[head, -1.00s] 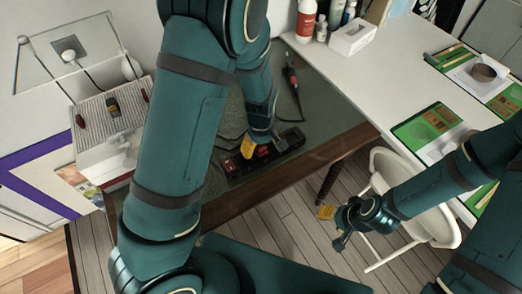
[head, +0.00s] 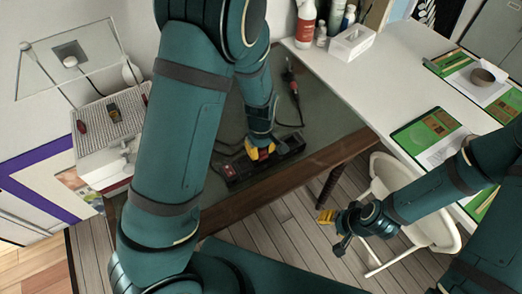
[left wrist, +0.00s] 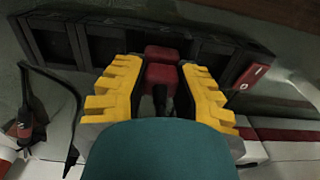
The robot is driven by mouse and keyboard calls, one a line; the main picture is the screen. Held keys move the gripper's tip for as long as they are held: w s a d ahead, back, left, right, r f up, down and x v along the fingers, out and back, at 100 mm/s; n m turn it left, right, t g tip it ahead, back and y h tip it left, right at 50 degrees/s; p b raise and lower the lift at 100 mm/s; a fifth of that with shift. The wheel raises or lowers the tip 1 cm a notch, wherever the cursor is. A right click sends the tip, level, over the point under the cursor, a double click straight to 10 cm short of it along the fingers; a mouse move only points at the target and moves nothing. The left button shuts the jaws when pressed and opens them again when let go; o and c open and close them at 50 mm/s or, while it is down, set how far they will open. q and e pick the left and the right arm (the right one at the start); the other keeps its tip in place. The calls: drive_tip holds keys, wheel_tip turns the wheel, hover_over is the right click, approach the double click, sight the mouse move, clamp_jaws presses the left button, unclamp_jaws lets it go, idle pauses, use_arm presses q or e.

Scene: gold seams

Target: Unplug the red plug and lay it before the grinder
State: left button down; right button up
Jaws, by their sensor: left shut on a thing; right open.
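The black power strip (head: 232,173) lies on the dark table top. In the left wrist view the strip (left wrist: 58,42) runs across the top, with a red switch (left wrist: 254,75) at its right end. My left gripper (head: 262,152) is over the strip; in the left wrist view its yellow fingers are shut on the red plug (left wrist: 161,76), one on each side. The plug is at the strip's sockets; whether its pins are in is hidden. The black and red tool that looks like the grinder (head: 291,82) lies behind the strip. My right gripper (head: 334,228) is open and empty, beyond the table's front edge.
A white desk (head: 400,85) on the right holds bottles, a tissue box (head: 352,42) and green sheets. A white chair (head: 385,180) stands below it. A white box-like machine (head: 100,135) is at the left. Cords lie around the strip; some dark table top is clear beside the grinder.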

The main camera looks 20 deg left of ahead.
use_arm(q)
wheel_tip(320, 180, up, 9)
drive_tip(key=p, duration=0.3)
drive_tip(key=shift+r, duration=0.15)
drive_tip(key=shift+r+p, duration=2.35)
